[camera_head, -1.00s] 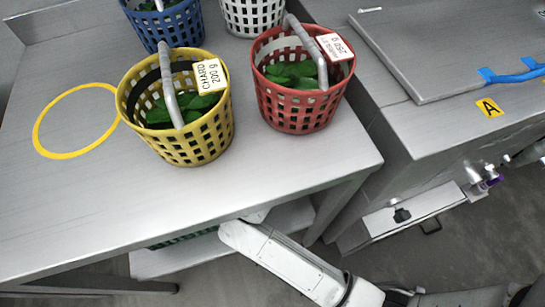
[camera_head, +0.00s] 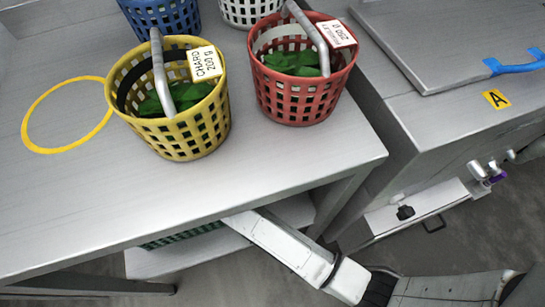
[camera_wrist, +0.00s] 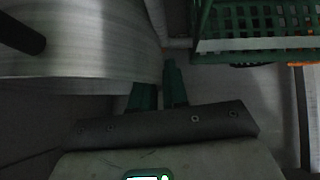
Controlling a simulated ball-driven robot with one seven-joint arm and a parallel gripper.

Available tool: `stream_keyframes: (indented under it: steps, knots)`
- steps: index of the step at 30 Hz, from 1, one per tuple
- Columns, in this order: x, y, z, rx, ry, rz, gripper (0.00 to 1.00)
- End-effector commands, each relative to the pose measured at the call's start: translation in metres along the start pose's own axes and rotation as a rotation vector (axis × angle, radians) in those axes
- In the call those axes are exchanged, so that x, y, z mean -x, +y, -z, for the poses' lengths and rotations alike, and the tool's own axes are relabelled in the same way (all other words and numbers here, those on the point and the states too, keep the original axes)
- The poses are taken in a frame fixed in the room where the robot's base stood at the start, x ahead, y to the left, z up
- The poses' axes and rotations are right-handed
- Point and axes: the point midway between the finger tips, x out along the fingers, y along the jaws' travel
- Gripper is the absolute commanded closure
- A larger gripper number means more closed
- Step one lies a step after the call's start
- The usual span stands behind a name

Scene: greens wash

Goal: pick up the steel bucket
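In the wrist view a large curved, brushed-steel body, which looks like the steel bucket (camera_wrist: 100,45), fills the upper left. A dark rod-like piece crosses its left end. The two dark green fingers of my gripper (camera_wrist: 160,92) are close to its right lower edge, a narrow gap between them. The left finger's tip seems covered by the steel; the right finger stands just beside it. I cannot tell whether they touch or grip it. In the head view my arm reaches under the table, and the gripper and bucket are hidden there.
A green crate (camera_wrist: 255,43) is at upper right in the wrist view. In the head view the steel table (camera_head: 270,165) above my arm bears yellow (camera_head: 185,135), red (camera_head: 297,100), blue and white baskets. A steel counter (camera_head: 430,110) stands at right.

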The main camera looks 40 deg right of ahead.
Motion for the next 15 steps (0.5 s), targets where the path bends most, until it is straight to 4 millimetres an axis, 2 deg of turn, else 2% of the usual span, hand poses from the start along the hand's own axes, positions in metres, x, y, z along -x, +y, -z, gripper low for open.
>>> stream_keyframes:
  steps: [1, 4, 15]
  knots:
    - [0.0001, -0.0001, -0.0001, 0.000, 0.000, 0.000, 0.91]
    - [0.0001, -0.0001, -0.0001, 0.000, 0.000, 0.000, 1.00]
    - [0.0002, -0.0003, -0.0004, 0.000, 0.000, 0.000, 1.00]
